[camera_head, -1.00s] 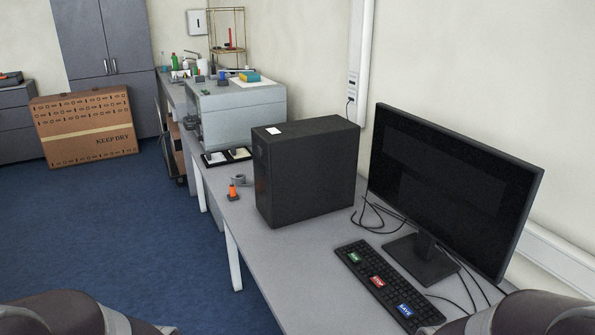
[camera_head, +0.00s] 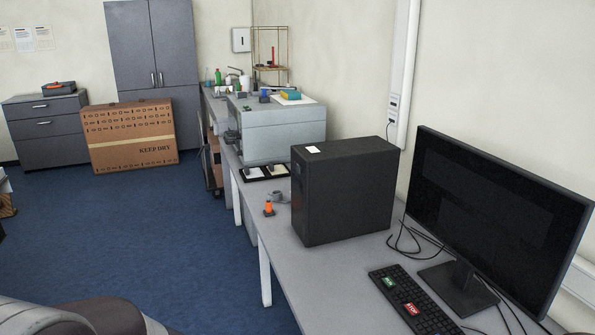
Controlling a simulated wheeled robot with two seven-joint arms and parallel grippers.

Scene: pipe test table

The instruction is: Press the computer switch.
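The computer is a black tower case (camera_head: 345,195) standing upright on the grey table (camera_head: 300,270), with a small white label on its top near the front corner. Its narrow front faces left, and I cannot make out a switch on it. A black monitor (camera_head: 500,220) stands to its right, and a black keyboard (camera_head: 412,305) with coloured keys lies in front of the monitor. Neither gripper is in view. Only part of my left arm shows at the bottom left.
An orange-and-black small object (camera_head: 268,208) and a grey ring-like item (camera_head: 277,196) sit left of the case. A grey machine (camera_head: 280,130) stands behind. Cables lie by the monitor. Blue floor (camera_head: 150,240) is open on the left; a cardboard box (camera_head: 130,138) stands at the back.

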